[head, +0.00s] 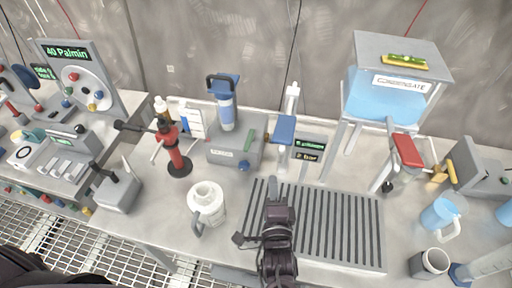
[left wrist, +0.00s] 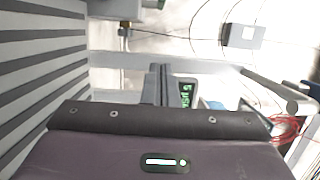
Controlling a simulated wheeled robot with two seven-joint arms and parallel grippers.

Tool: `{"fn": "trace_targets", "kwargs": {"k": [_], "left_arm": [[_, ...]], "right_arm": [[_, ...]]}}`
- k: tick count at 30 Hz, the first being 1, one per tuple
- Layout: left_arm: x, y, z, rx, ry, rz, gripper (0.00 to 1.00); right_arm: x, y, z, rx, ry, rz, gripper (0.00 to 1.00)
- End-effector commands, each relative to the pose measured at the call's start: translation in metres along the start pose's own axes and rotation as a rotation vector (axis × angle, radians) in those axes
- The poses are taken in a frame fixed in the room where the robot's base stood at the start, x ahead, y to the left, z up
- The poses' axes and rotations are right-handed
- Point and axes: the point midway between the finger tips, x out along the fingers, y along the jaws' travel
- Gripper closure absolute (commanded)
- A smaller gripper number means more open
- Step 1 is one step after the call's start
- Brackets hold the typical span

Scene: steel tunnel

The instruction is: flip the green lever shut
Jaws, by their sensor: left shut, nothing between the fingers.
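My left gripper (head: 272,187) is over the left part of the slatted grey drain board (head: 368,215), in front of and slightly right of the box. It is shut and empty, apart from the lever. Its closed fingers also show in the left wrist view (left wrist: 159,84). I cannot make out the lever in the left wrist view. My right gripper is not in view.
A small display (head: 310,149) and a blue-topped post (head: 283,130) stand right of the box. A white jug (head: 206,203) stands left of my gripper. A red burner-like stand (head: 176,157) is left of the box. A blue tank (head: 384,96) stands at the back right.

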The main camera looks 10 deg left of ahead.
Motion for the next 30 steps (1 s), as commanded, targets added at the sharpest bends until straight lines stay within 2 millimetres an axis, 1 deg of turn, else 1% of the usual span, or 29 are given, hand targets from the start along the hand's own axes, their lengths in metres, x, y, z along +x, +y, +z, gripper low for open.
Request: {"fn": "trace_targets", "kwargs": {"k": [1,3,5,8,11,12,15,17,21,24,27,30], "left_arm": [[0.0,0.0,0.0,-0.001,0.0,0.0,1.0],[0.001,0.0,0.0,-0.001,0.0,0.0,1.0],[0.004,-0.001,0.0,-0.001,0.0,-0.001,1.0],[0.014,-0.001,0.0,0.0,0.0,-0.001,1.0],[0.031,-0.003,0.001,0.0,-0.001,-0.002,1.0],[0.04,-0.003,0.0,-0.001,-0.001,-0.003,1.0],[0.062,-0.003,0.0,0.0,-0.001,-0.002,1.0],[0.075,-0.003,0.0,-0.001,-0.002,-0.002,1.0],[0.103,-0.003,0.0,-0.002,-0.001,0.0,1.0],[0.105,-0.003,0.018,0.002,0.0,0.002,1.0],[0.108,-0.002,0.03,0.001,0.0,0.002,1.0],[0.109,-0.001,0.036,-0.002,0.001,0.003,1.0]], "right_arm": [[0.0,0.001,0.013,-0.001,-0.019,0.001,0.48],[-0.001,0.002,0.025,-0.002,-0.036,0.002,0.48],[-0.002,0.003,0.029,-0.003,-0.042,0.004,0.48],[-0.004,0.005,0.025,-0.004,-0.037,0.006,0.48],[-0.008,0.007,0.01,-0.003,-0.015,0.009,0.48],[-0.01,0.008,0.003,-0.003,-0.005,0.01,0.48],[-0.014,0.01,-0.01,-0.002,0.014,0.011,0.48],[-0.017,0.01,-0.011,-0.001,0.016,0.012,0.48],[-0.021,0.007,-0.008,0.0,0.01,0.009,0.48],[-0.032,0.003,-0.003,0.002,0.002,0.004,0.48],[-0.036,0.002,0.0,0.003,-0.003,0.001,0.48],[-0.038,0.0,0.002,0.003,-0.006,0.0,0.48]]}}
